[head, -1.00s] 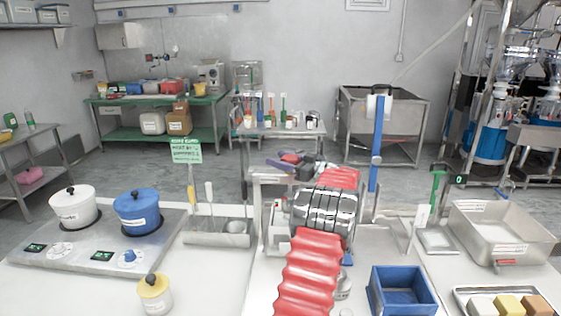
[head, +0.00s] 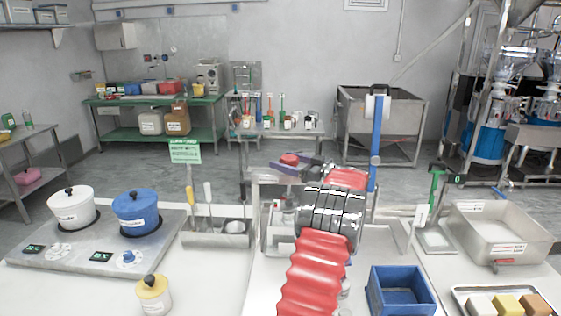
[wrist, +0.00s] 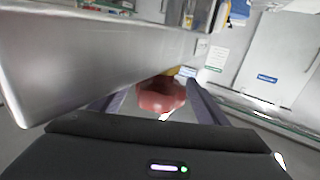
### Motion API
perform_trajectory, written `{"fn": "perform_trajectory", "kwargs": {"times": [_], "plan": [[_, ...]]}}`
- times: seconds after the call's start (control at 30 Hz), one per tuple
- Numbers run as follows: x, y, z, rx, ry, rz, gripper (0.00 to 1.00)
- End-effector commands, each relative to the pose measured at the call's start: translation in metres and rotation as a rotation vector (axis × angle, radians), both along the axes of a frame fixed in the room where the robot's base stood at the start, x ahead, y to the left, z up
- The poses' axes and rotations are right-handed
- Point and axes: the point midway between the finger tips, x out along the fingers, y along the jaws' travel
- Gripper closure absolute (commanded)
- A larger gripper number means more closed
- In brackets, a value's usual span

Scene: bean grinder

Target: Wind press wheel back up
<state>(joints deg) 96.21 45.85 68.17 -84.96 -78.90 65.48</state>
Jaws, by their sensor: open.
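My gripper (wrist: 159,90) is open in the wrist view, its two purple-grey fingers on either side of a red rounded part (wrist: 161,97). I cannot tell whether the fingers touch it, or whether it is the press wheel. A yellow bit shows behind it. In the head view my gripper (head: 290,164) is small and partly hidden behind my own arm, beyond the front table, with a red part (head: 289,158) at it. A blue upright post (head: 376,150) stands just right of my arm. No whole wheel shows clearly in either view.
A large smooth metal surface (wrist: 75,60) fills the wrist view's left, close to my gripper. On the front table are a blue open box (head: 401,291), a metal tray (head: 500,235) and a hotplate (head: 95,250) with two pots. Bare floor lies behind.

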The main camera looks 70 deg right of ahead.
Motion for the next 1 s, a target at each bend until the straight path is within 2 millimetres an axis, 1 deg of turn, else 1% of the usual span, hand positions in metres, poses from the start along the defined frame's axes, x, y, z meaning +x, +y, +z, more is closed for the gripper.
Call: {"fn": "perform_trajectory", "kwargs": {"times": [0.03,0.1,0.5,0.6,0.7,1.0], "plan": [[-0.009,0.002,0.001,0.0,-0.001,-0.002,0.31],[-0.021,0.006,0.0,0.001,-0.001,-0.003,0.31],[-0.085,0.027,0.0,-0.001,-0.001,-0.003,0.31],[-0.096,0.031,0.0,-0.001,0.0,-0.001,0.31],[-0.101,0.033,0.0,-0.001,-0.001,-0.001,0.31],[-0.102,0.034,0.0,-0.001,-0.001,0.0,0.31]]}}
